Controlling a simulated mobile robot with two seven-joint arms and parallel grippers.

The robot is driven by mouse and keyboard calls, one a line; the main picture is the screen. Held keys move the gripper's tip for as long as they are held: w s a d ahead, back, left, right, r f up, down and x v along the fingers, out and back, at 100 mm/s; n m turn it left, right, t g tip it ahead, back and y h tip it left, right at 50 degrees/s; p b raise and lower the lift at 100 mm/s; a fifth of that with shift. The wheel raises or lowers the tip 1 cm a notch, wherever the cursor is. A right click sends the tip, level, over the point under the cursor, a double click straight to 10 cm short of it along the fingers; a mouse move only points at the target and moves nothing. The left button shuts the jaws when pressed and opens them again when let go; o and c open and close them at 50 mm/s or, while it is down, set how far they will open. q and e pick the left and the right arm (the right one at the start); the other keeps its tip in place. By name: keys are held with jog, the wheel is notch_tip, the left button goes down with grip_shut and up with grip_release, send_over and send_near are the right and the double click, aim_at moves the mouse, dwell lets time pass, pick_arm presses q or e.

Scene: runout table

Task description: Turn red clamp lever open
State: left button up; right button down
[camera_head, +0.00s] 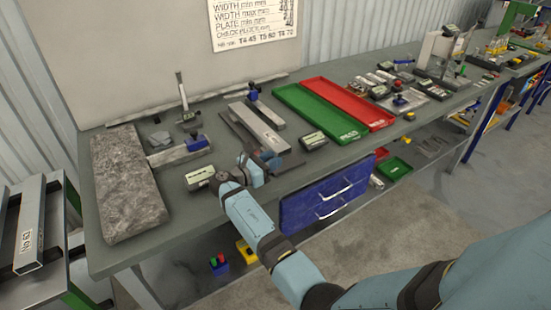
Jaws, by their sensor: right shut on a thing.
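My right gripper (264,164) is at the front edge of the grey workbench, beside a small clamp fixture (289,165) with a dark flat base. It is shut on a small part at the fixture, which I take to be the red clamp lever; the fingers hide most of it, and its angle cannot be told. The fixture sits in front of a long metal bar. My left gripper is not in view.
Small labelled boxes (199,178) (313,140) stand either side of the gripper. Green (308,108) and red (350,104) trays lie behind right. A granite plate (125,185) fills the left end. A blue drawer unit (325,197) hangs under the front edge.

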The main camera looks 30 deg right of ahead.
jog(key=shift+a+m+g, duration=0.45)
jog(key=shift+m+g, duration=0.05)
jog(key=shift+g, duration=0.3)
jog(key=c, duration=0.9)
grip_release()
jog(key=a+b, duration=0.1)
jog(key=a, duration=0.6)
jog(key=shift+w+a, duration=0.1)
jog(key=shift+a, duration=0.15)
